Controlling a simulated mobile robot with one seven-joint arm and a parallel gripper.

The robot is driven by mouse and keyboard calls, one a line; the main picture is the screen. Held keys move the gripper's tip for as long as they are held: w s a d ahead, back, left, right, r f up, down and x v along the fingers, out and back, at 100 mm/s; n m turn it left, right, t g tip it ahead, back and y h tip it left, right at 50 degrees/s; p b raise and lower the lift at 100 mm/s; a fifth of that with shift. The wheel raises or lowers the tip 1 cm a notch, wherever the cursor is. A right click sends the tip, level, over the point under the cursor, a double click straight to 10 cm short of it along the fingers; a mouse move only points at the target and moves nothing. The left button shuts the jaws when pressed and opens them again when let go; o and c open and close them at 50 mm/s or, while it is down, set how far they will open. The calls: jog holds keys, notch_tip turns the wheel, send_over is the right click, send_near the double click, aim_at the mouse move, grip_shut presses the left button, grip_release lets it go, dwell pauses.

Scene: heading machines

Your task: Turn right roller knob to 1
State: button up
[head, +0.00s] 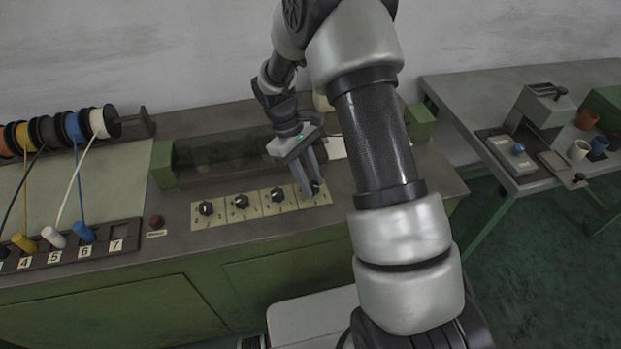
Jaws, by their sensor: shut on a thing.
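A row of black knobs on pale dial plates runs along the front of the machine top in the head view. The rightmost knob (316,186) sits on its own plate (318,200) at the end of the row. My gripper (308,186) points down onto this knob, its fingers shut around it. The fingers cover much of the knob, so its pointer is hidden. The other knobs, such as the leftmost (206,208), the second (241,202) and the third (278,196), are uncovered. The dial marks are too small to read surely.
A dark roller trough (225,150) lies behind the knobs between green end blocks (162,164). A red button (156,221) is to the left. Coloured wire spools (72,128) and a numbered plug strip (70,258) stand further left. Another bench (470,95) is at right.

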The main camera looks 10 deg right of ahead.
jog(key=shift+n+t, duration=0.3)
jog(key=shift+n, duration=0.3)
jog(key=o, duration=1)
jog(key=shift+o, duration=0.2)
jog(key=p+v, duration=0.1)
jog(key=v, duration=1.6)
jog(key=shift+a, duration=0.3)
jog(key=shift+w+r, duration=0.15)
